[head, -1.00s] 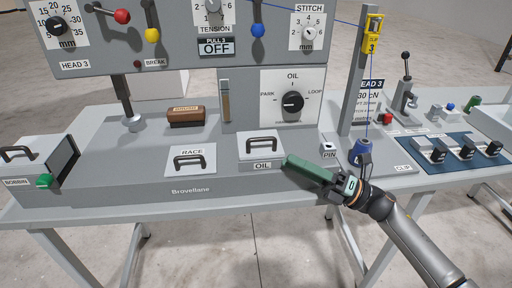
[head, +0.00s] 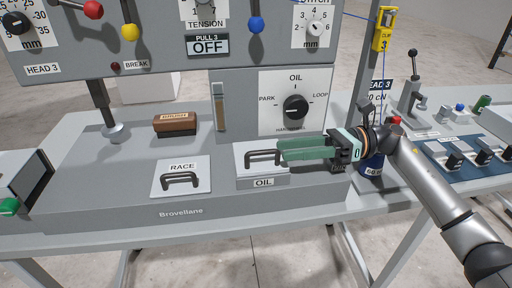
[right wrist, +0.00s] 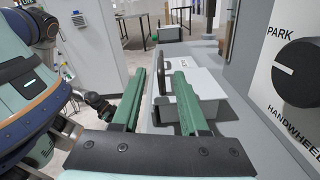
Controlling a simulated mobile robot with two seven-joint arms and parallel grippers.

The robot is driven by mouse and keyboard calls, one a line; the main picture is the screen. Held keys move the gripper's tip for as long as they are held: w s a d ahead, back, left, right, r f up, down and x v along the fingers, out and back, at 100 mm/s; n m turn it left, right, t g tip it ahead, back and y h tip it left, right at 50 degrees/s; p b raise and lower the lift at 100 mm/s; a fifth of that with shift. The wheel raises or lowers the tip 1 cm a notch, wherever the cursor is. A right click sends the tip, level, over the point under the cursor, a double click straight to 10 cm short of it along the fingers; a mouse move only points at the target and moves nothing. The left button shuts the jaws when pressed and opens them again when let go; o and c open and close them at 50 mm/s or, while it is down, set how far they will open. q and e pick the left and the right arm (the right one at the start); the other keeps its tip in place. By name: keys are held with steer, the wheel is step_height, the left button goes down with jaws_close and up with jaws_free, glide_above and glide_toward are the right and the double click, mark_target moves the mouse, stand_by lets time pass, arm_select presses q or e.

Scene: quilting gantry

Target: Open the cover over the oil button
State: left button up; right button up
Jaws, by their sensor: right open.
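The OIL cover (head: 242,151) is a pale plate with a dark bar handle (head: 262,157), lying closed above the OIL label on the grey machine bed. No button shows, so whatever lies under the cover is hidden. My right gripper (head: 281,151) has long green fingers and reaches in from the right, its tips at the handle's right part. In the right wrist view its fingers (right wrist: 160,76) are apart, with the dark handle (right wrist: 165,68) ahead between the tips. I cannot tell whether they touch it. My left gripper is not in view.
A RACE cover (head: 160,186) with a similar handle lies to the left. The OIL knob (head: 295,107) stands on the panel behind. A brown block (head: 174,123) lies at the back left. A blue spool (head: 372,165) stands close behind my right wrist.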

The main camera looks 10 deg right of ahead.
mark_target(249, 154)
steer(key=a+p, duration=0.1)
steer(key=a, duration=0.6)
steer(key=shift+a, duration=0.25)
steer(key=shift+c, duration=0.3)
jaws_close()
stand_by(0.8)
